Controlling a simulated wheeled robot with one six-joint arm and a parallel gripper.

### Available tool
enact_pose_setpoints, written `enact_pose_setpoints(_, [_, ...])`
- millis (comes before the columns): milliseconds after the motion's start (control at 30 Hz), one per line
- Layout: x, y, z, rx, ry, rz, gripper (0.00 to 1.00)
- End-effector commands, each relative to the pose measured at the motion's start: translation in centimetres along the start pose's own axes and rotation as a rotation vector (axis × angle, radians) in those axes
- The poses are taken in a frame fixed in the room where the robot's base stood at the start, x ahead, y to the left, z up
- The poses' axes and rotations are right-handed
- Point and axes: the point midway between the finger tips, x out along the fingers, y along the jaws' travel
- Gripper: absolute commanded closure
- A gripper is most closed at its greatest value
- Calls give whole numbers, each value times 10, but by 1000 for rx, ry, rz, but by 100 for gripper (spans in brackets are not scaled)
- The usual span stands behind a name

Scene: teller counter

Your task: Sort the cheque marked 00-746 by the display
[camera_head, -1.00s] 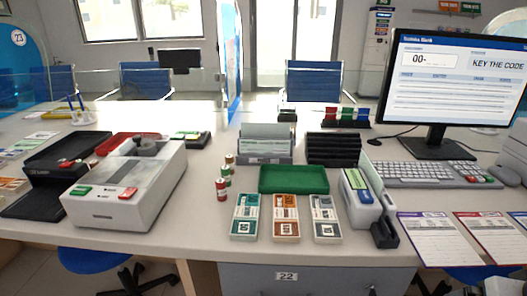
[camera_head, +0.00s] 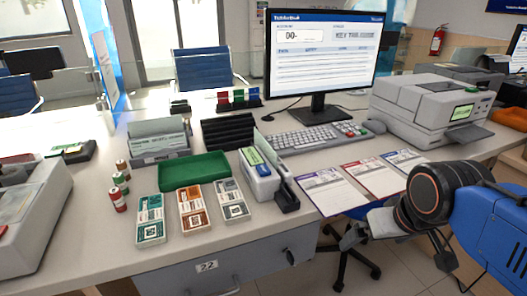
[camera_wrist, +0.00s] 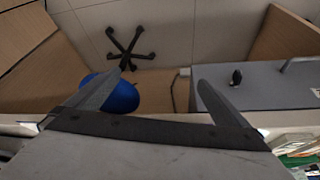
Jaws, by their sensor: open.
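The display (camera_head: 322,60) stands at the back of the counter; its screen shows "00-" in a box and a prompt that looks like "KEY THE CODE". A grey holder (camera_head: 157,158) has cheque-like slips (camera_head: 158,140) standing in it; no number is legible, so I cannot tell which is 00-746. A keyboard (camera_head: 310,138) lies before the display. My gripper (camera_head: 397,250) is open and empty at the counter's front right, near the coloured sheets. In the wrist view my gripper (camera_wrist: 160,80) points down past the counter edge, with nothing between its fingers.
A black slotted rack (camera_head: 228,133), a green tray (camera_head: 193,171) and a small white machine (camera_head: 260,177) stand mid-counter. Three bordered sheets, one purple-edged (camera_head: 323,190), lie at front right. A printer (camera_head: 430,108) stands behind them. A blue stool (camera_wrist: 118,95) is below.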

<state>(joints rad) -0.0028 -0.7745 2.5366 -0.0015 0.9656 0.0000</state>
Motion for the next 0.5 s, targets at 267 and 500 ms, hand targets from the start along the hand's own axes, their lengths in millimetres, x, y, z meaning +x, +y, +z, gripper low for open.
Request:
enact_pose_setpoints(267, [0, 0, 0, 0, 0, 0, 12])
enact_pose_setpoints(500, [-22, -9, -35, -20, -32, -14, 69])
